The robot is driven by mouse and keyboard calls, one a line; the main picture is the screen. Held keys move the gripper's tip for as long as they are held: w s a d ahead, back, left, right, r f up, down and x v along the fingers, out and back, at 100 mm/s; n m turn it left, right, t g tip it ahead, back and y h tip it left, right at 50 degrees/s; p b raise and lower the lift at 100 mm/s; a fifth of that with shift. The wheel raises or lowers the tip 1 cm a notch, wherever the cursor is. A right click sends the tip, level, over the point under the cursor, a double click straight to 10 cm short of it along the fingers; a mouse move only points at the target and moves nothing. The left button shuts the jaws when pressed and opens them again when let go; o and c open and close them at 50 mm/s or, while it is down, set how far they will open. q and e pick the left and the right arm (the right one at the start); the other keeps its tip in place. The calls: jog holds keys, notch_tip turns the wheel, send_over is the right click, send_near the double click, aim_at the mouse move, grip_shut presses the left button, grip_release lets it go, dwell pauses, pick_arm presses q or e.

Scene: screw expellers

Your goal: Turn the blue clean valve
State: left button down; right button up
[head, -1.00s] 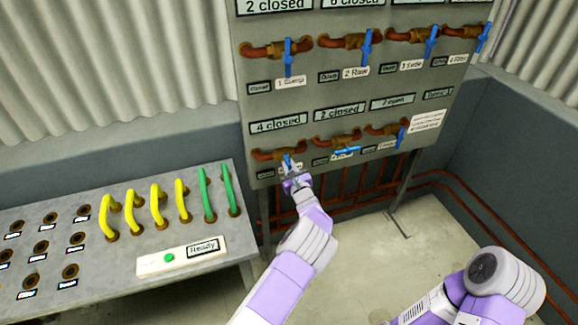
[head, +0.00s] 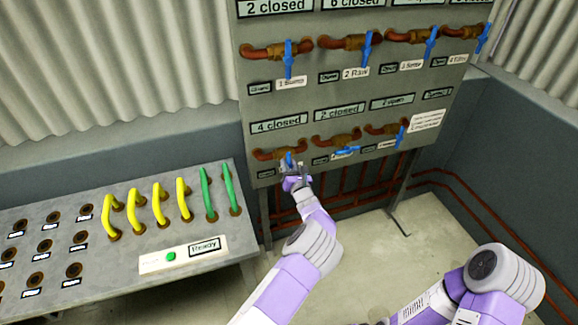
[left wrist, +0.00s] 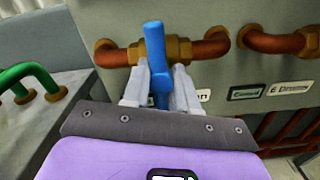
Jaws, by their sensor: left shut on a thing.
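The blue valve handle (left wrist: 155,60) hangs from a brass fitting on a copper pipe (left wrist: 205,48) in the left wrist view. In the head view this handle (head: 289,159) is at the lower left of the valve panel (head: 300,105), under a "4 closed" plate. My left gripper (left wrist: 160,85) is shut on the handle, with one finger on each side of it. In the head view my left gripper (head: 294,173) partly hides the handle and its label, which I cannot fully read. My right arm shows at the lower right, but its gripper is out of view.
Other blue handles are on the panel. One to the right (head: 347,151) is turned sideways; another (head: 401,137) hangs down. A grey bench (head: 120,250) with yellow and green hoses stands at left. Copper pipes (head: 345,195) run below the panel.

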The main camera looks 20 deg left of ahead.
pick_arm(q)
jog(key=shift+r, duration=0.15)
jog(key=shift+c, duration=2.3)
grip_release()
jog(key=shift+f, duration=0.2)
jog(key=p+v, duration=0.1)
jog(key=v, duration=0.6)
jog(key=shift+s+d+p, duration=0.2)
jog(key=shift+p, duration=0.1)
jog(key=p+v, duration=0.3)
jog(key=v, duration=0.5)
